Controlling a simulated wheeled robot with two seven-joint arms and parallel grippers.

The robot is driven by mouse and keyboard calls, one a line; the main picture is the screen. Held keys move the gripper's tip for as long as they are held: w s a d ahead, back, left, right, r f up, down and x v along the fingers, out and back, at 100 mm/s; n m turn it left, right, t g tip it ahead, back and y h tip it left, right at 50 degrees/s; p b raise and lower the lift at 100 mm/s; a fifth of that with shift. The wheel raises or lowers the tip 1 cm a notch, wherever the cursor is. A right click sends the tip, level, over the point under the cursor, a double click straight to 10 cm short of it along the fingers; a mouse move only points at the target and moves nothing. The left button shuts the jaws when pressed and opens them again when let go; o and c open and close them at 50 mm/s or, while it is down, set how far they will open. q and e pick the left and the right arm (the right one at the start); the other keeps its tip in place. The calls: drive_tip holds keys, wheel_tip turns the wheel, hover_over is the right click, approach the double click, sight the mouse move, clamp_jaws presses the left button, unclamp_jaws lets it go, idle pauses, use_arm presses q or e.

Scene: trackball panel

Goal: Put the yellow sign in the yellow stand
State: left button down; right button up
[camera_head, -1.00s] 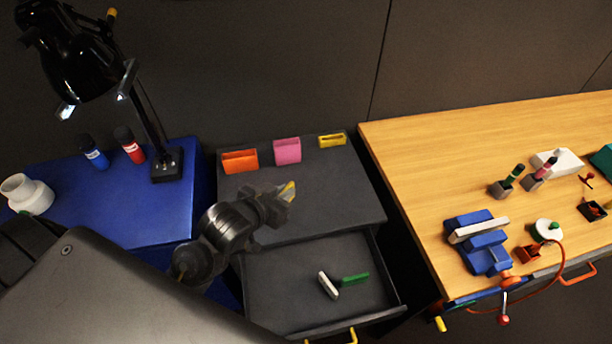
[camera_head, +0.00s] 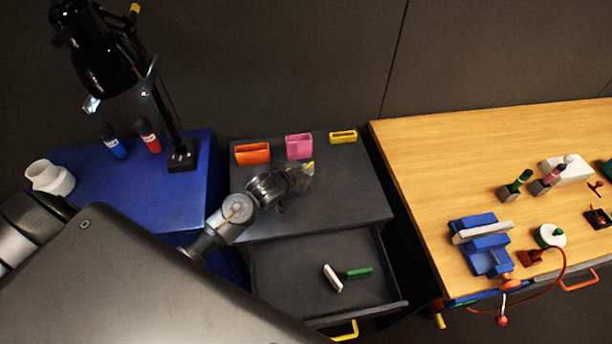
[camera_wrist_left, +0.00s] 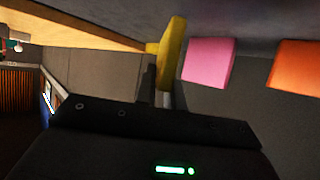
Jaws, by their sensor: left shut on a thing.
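The yellow sign (camera_wrist_left: 172,52) is held in my left gripper (camera_head: 303,177). In the head view only a small yellow tip of the sign (camera_head: 308,168) shows past the fingers. The gripper is shut on it above the grey cabinet top, in front of the pink stand and to the left of the yellow stand. The yellow stand (camera_head: 343,136) is a small slotted block at the back of the cabinet top; its slot looks empty. In the left wrist view a yellow patch beside the sign is probably this stand, partly hidden. My right gripper is not in view.
A pink stand (camera_head: 299,147) and an orange stand (camera_head: 253,153) stand left of the yellow one. The open drawer (camera_head: 280,290) below holds a white sign (camera_head: 333,279) and a green sign (camera_head: 358,272). A black lamp (camera_head: 182,155) stands on the blue cabinet. A wooden bench (camera_head: 430,160) is at right.

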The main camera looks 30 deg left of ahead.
use_arm(q)
drive_tip(key=shift+w+a+f, duration=0.1)
drive_tip(key=shift+w+f, duration=0.1)
drive_tip(key=shift+f, duration=0.05)
drive_tip(key=shift+f+p, duration=0.5)
drive_tip(key=shift+f, duration=1.1)
drive_tip(key=c, duration=1.5)
unclamp_jaws()
drive_tip(key=shift+f, duration=0.1)
